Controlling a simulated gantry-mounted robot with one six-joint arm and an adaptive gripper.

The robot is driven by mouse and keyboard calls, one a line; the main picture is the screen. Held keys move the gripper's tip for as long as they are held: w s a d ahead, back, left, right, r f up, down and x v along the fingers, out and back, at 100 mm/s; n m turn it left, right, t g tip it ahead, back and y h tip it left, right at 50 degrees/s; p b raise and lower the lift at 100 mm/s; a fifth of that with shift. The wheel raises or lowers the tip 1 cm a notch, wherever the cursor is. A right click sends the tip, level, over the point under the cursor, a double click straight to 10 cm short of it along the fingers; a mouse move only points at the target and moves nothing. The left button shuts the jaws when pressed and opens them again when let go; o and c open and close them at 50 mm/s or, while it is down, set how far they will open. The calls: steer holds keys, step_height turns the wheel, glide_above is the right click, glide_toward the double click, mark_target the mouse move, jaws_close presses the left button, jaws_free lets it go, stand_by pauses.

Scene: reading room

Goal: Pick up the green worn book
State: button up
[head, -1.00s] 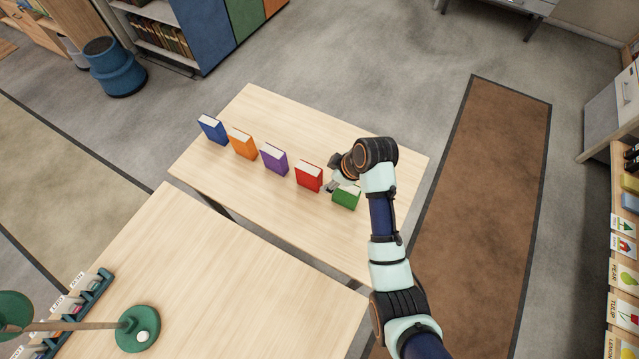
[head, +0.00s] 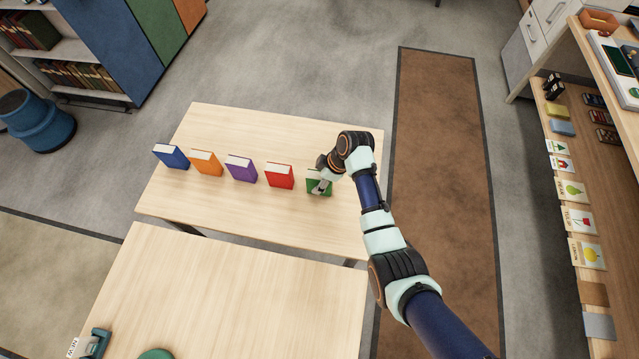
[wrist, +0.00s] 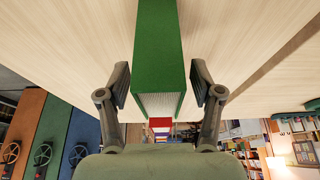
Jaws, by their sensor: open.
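The green book (head: 314,188) stands upright at the right end of a row of books on the far wooden table. My gripper (head: 322,187) is at the green book and partly covers it in the head view. In the wrist view the green book (wrist: 160,50) lies between the two fingers of my gripper (wrist: 160,88), with its white page edges facing the camera. The fingers are open, one on each side, with a visible gap on both sides. Wear on the cover is not clear at this size.
A red book (head: 279,176) stands just left of the green one, then purple (head: 241,169), orange (head: 206,162) and blue (head: 171,156) books. The far table (head: 250,125) is clear behind the row. A second table (head: 240,300) stands nearer.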

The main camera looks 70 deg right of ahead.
steer(key=shift+f, duration=0.1)
jaws_close()
stand_by(0.3)
step_height(320, 180, up, 20)
steer(key=p, duration=0.3)
